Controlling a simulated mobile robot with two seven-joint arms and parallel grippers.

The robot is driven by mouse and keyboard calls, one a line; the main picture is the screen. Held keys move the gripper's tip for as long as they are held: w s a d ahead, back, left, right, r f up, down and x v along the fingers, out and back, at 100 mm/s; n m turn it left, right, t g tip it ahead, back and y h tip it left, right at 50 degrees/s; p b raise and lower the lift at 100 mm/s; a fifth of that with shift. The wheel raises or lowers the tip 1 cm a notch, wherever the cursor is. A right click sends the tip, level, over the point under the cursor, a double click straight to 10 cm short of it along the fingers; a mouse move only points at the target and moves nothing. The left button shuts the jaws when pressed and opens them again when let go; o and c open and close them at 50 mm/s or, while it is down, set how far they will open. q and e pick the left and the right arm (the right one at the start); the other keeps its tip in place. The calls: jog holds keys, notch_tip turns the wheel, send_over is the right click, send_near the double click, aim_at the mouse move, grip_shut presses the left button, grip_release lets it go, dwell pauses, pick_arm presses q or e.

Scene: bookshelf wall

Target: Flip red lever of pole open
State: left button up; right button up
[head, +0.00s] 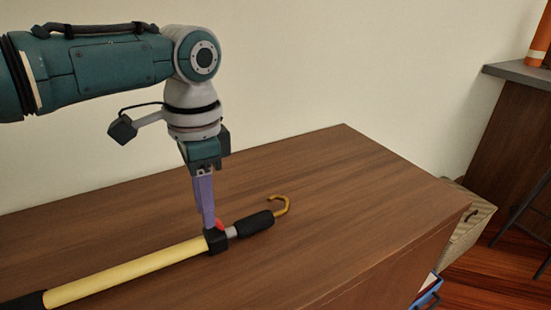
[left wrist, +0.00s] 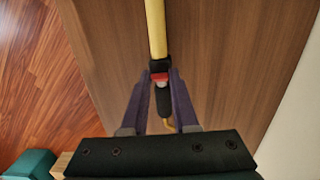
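The pole lies on the brown wooden top, with a yellow shaft (head: 130,270), a black clamp (head: 215,241), a dark grip and a yellow hook (head: 282,205) at its far end. Its red lever (head: 220,224) sits at the clamp, partly hidden by my gripper. My left gripper (head: 209,226) points down with its purple fingertips at the clamp. In the left wrist view, the fingers (left wrist: 160,72) stand apart on either side of the clamp, with the red lever (left wrist: 160,78) between them. I cannot tell whether they touch it. My right gripper is out of view.
The wooden top (head: 330,170) is clear around the pole. Its right edge drops off toward a wooden crate (head: 468,228) and a blue object (head: 426,292) below. A dark counter (head: 510,73) stands at the far right. A pale wall rises behind.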

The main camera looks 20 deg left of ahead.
pick_arm(q)
jog(key=o, duration=0.5)
jog(key=shift+c, duration=0.2)
notch_tip(320, 180, up, 10)
jog(key=p, duration=0.2)
jog(key=shift+w+d, duration=0.15)
jog(key=shift+w, duration=0.05)
